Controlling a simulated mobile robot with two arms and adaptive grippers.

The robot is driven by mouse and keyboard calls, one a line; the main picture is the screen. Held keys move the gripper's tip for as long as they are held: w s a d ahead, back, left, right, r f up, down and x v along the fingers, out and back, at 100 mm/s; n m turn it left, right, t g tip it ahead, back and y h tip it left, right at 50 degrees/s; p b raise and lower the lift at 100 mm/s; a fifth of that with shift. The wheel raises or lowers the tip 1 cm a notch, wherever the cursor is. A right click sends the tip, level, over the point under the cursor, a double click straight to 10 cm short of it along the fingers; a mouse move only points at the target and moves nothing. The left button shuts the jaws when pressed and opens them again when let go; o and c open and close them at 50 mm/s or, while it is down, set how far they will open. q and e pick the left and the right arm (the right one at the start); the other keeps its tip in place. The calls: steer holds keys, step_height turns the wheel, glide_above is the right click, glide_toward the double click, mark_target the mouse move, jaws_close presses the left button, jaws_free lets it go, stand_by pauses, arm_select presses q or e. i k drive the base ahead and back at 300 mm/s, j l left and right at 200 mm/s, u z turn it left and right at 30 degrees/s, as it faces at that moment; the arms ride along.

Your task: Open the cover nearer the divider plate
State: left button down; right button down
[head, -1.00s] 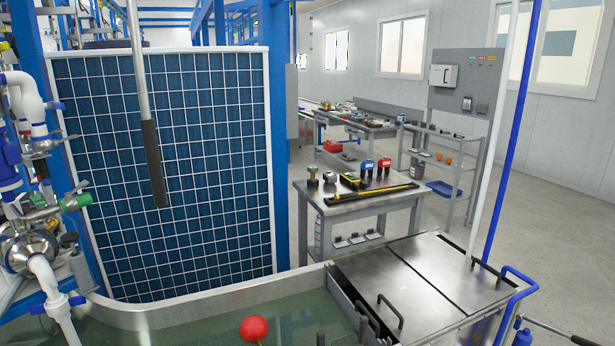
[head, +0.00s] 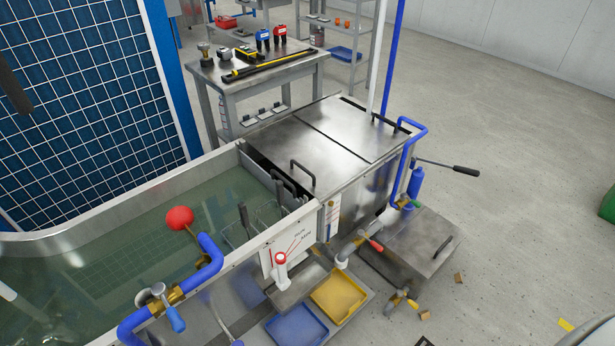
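Two flat steel covers lie shut, side by side, on the right end of the water tank (head: 110,211). The nearer-left cover (head: 285,142) borders the open water and has a dark bar handle (head: 303,174) near its front edge. The farther-right cover (head: 355,122) has a similar dark handle (head: 391,123) at its right. A thin seam separates them. A grey upright plate (head: 262,172), which looks like the divider, stands at the water's end beside the nearer-left cover. Neither of my grippers is in view.
A red float ball (head: 180,217) and blue pipes (head: 200,262) are at the tank's front. A workbench (head: 262,85) with tools stands behind. Yellow (head: 338,296) and blue (head: 296,328) trays lie low in front. Floor at right is mostly open.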

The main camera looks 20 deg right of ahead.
mark_target(320, 164)
steer(key=i+l+z, duration=0.15)
steer(key=z, duration=0.25)
steer(key=i+l+z, duration=0.2)
steer(key=z, duration=0.2)
steer(key=i+z, duration=0.25)
steer(key=z, duration=0.15)
